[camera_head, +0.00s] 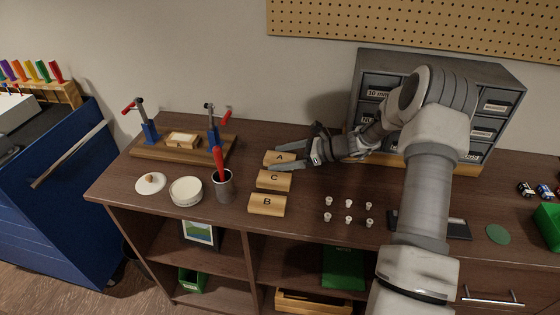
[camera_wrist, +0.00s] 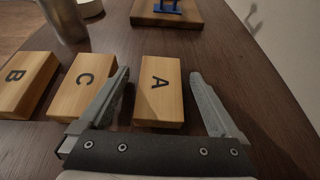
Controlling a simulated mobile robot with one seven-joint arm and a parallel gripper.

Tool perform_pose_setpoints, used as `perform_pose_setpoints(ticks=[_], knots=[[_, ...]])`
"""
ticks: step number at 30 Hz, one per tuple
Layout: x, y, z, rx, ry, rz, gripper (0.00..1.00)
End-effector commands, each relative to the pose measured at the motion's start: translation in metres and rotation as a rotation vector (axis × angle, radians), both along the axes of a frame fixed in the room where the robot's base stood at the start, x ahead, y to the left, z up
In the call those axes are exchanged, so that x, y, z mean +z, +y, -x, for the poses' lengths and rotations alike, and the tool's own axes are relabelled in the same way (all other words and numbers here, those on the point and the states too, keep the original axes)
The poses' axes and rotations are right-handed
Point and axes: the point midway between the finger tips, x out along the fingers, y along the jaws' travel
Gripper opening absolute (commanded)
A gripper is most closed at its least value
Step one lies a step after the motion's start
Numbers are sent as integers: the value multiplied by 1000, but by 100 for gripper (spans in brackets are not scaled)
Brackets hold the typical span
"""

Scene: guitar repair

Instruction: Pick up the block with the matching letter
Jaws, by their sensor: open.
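Three wooden blocks stand in a row on the dark bench: block A (camera_head: 278,158) at the back, block C (camera_head: 274,181) in the middle, block B (camera_head: 267,205) at the front. A lettered piece (camera_head: 183,140) lies on the clamp board (camera_head: 160,150) at left; its letter looks like A but is small. In the wrist view, block A (camera_wrist: 160,92) lies between the open fingers of my gripper (camera_wrist: 163,95), with nothing held. The left finger is between block A and block C (camera_wrist: 82,85), overlapping C's edge in the picture. Block B (camera_wrist: 24,85) is further left.
A cup with a red-handled tool (camera_head: 223,185) stands left of the blocks, beside a round cream tin (camera_head: 186,191) and its lid (camera_head: 150,183). Several small white knobs (camera_head: 348,205) are at right. A grey drawer cabinet (camera_head: 370,85) stands behind my arm.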

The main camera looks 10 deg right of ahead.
Motion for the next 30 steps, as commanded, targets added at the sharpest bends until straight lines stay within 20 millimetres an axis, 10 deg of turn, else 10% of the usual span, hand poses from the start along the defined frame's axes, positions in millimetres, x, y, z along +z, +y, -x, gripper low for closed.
perform_pose_setpoints(ticks=[7, 21, 30], knots=[[0, 1, -1, -1, -2, 1, 94], [0, 1, -1, -1, -1, 1, 9], [2, 1, -1, -1, -1, 1, 6]])
